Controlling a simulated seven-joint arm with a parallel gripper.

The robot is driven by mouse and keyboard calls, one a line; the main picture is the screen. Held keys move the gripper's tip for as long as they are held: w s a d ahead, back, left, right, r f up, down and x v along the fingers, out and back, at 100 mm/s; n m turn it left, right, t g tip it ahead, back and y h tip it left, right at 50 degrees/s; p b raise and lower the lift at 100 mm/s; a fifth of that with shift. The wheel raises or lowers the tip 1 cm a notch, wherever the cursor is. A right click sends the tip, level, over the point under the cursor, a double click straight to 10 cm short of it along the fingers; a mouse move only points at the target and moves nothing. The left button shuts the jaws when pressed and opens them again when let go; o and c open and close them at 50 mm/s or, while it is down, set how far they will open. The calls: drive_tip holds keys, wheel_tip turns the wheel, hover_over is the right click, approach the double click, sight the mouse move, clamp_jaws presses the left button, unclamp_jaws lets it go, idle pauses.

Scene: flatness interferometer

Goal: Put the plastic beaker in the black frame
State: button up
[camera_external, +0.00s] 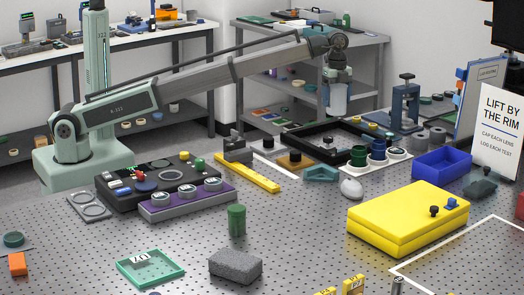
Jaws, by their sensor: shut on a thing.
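The plastic beaker (335,99) is a pale grey-blue, cloudy cup, upright below my gripper (337,80). My gripper points down and is shut on it; the fingers are small and hard to make out here. The beaker hangs in the air and shows above the back part of the black frame (295,138). The black frame is a low, dark rectangular border lying flat on the perforated table. A small dark piece shows inside it. The exact height of the beaker over the frame cannot be told from this one view.
A dark blue press (405,105) stands right of the frame. A white holder with dark cups (378,152) and a teal tray (321,174) are in front. A yellow bar (246,172) lies left. A yellow case (408,220) and blue bin (442,163) stand right.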

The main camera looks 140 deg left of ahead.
drive_tip(key=shift+w+a+r+n, duration=0.15)
drive_tip(key=shift+w+a+n, duration=0.15)
drive_tip(key=shift+w+a, duration=0.25)
drive_tip(key=shift+s+n, duration=0.15)
drive_tip(key=shift+n, duration=0.25)
drive_tip(key=shift+f, duration=5.1)
drive_tip(key=o, duration=0.9)
drive_tip(key=shift+f, duration=0.1)
wheel_tip(320, 180, up, 12)
drive_tip(key=shift+r, duration=0.15)
